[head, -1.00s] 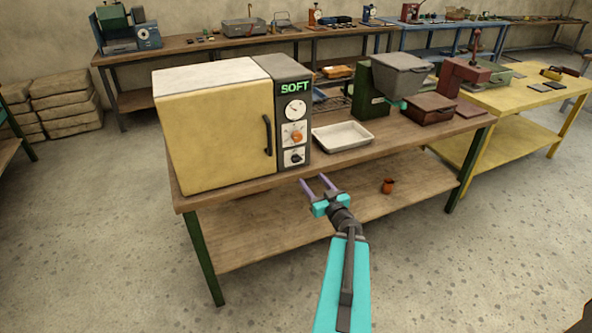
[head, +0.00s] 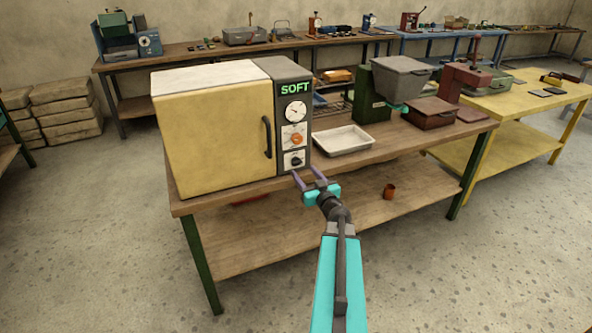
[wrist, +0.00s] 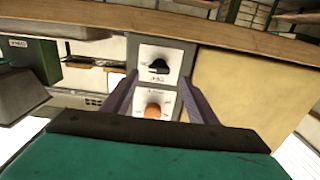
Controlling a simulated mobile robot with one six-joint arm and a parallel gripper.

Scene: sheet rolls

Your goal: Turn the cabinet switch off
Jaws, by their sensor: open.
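The cream-yellow cabinet (head: 215,135) stands on the wooden bench, with a dark handle (head: 267,137) on its door. Its grey control panel (head: 279,116) has a lit green "SOFT" display (head: 295,88), a round dial (head: 295,111), an orange knob (head: 297,139) and a black knob (head: 296,160) lowest. The wrist view is upside down and shows the black knob (wrist: 158,66) above the orange knob (wrist: 153,110). My gripper (head: 304,171) is open and empty, in front of the panel's lower end. In the wrist view its fingers (wrist: 158,80) flank the knobs, apparently without touching. Neither knob's setting is clear.
A white tray (head: 343,140) lies right of the cabinet, with a green machine with a grey hopper (head: 402,78) beyond. The wooden bench (head: 235,195) has a front edge close to my gripper.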

